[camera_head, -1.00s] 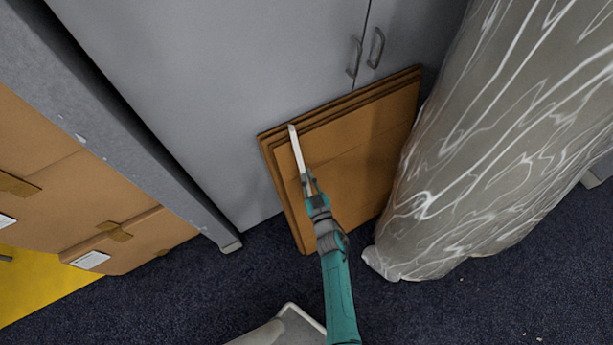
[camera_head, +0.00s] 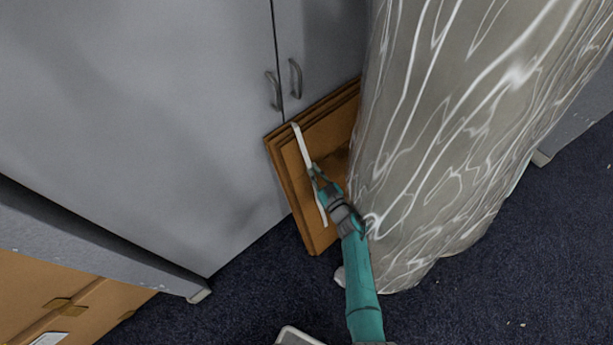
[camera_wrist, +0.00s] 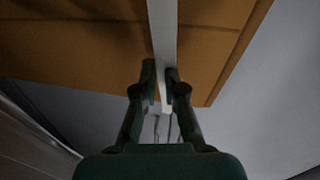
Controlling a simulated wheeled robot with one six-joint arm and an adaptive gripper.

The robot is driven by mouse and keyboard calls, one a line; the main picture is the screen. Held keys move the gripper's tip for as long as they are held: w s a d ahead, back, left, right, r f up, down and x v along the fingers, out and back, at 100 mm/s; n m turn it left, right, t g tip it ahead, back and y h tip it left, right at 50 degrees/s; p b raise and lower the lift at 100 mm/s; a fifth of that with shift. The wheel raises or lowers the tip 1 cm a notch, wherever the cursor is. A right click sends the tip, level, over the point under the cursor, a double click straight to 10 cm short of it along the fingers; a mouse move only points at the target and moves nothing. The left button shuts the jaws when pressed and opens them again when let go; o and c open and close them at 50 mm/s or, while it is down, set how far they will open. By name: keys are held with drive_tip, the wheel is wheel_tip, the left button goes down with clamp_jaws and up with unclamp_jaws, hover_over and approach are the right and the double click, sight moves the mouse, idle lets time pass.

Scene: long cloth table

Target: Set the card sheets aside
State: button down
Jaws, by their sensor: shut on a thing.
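The card sheets (camera_head: 316,226) are a stack of brown flat boards standing tilted by the grey cabinet doors. A pale strip (camera_head: 301,145) runs down their front face from the top edge. In the head view my gripper (camera_head: 314,171) is at this strip. In the wrist view my gripper (camera_wrist: 161,78) is shut on the strip (camera_wrist: 164,40), a finger on each side, with the brown sheets (camera_wrist: 80,45) behind it. The right part of the sheets is hidden behind a film-wrapped bulk in the head view.
The film-wrapped bulk (camera_head: 450,150) stands close on the right, near my arm. The grey cabinet (camera_head: 130,110) with two handles is behind the sheets. Brown boxes (camera_head: 90,305) are under a grey edge at lower left. Dark carpet (camera_head: 245,280) is clear in front.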

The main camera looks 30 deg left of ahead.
drive_tip(key=shift+w, duration=0.2)
drive_tip(key=c, duration=1.2)
unclamp_jaws()
drive_tip(key=shift+c, duration=0.2)
drive_tip(key=shift+s+d, duration=0.1)
drive_tip(key=v, duration=1.1)
drive_tip(key=shift+s+d, duration=0.25)
drive_tip(key=shift+d, duration=0.1)
